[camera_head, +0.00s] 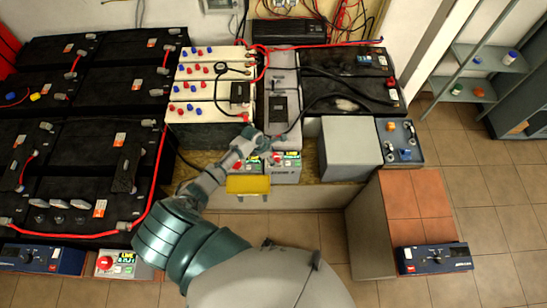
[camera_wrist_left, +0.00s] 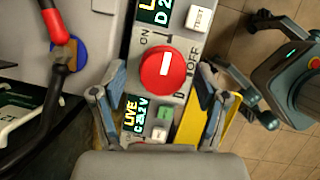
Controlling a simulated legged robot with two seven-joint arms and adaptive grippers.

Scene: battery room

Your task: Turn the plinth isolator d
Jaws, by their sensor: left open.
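A red isolator knob (camera_wrist_left: 163,68) with a white bar sits on a light grey panel, with ON printed at its upper left and OFF at its right. A display reading LIVE and D (camera_wrist_left: 153,12) is above it; another reading LIVE and C (camera_wrist_left: 134,112) is below. My left gripper (camera_wrist_left: 164,92) is open, one finger on each side of the knob; contact cannot be told. In the head view, my left gripper (camera_head: 262,142) is over the plinth panel (camera_head: 286,173) and hides part of it. My right gripper (camera_wrist_left: 262,68) seems to show at the wrist view's right, fingers apart and empty.
A yellow plate (camera_head: 248,185) is at the panel's front. White batteries (camera_head: 209,85) and a black battery (camera_head: 350,80) with cables stand behind. A pale grey box (camera_head: 350,149) is close on the right. Tiled floor (camera_head: 285,230) is free in front.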

